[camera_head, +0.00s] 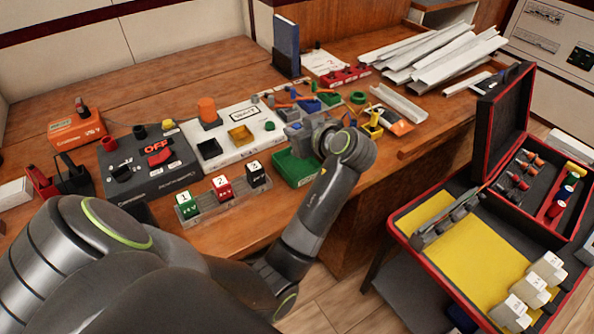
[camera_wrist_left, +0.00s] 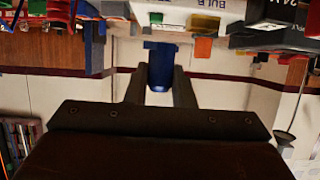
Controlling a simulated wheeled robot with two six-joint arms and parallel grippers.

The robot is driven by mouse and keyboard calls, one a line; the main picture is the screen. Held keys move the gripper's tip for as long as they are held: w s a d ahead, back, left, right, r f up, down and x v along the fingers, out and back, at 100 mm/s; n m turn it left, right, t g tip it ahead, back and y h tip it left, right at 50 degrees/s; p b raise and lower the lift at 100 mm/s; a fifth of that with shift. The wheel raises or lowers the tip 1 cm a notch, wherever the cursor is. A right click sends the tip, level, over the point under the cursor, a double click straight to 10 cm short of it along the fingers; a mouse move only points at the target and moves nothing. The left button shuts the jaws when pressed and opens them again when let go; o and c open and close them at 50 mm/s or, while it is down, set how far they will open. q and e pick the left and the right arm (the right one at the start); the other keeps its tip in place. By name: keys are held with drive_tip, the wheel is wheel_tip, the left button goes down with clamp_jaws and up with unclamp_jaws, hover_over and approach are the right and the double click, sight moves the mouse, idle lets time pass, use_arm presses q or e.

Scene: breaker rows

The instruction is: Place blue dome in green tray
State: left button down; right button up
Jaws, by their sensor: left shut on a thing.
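The green tray (camera_head: 289,172) is a shallow open box at the front edge of the wooden table, in the middle of the head view. My left gripper (camera_head: 298,130) is above and behind it, partly hidden by my own wrist. In the left wrist view my left gripper (camera_wrist_left: 160,75) is shut on a blue piece (camera_wrist_left: 162,66), which I take as the blue dome. The piece sits between the fingertips, clear of the background. My right gripper is not in view.
The white panel (camera_head: 221,156) with black and yellow trays is left of the green tray. Numbered blocks (camera_head: 222,186) stand in a clear rack in front. An open red case (camera_head: 480,240) stands at right.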

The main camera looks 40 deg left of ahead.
sight(298, 169)
use_arm(q)
wheel_tip(298, 169, down, 9)
idle(0.4)
drive_tip(key=shift+f+b, duration=0.15)
drive_tip(key=shift+b, duration=0.25)
drive_tip(key=c, duration=1.2)
unclamp_jaws()
drive_tip(key=shift+c, duration=0.2)
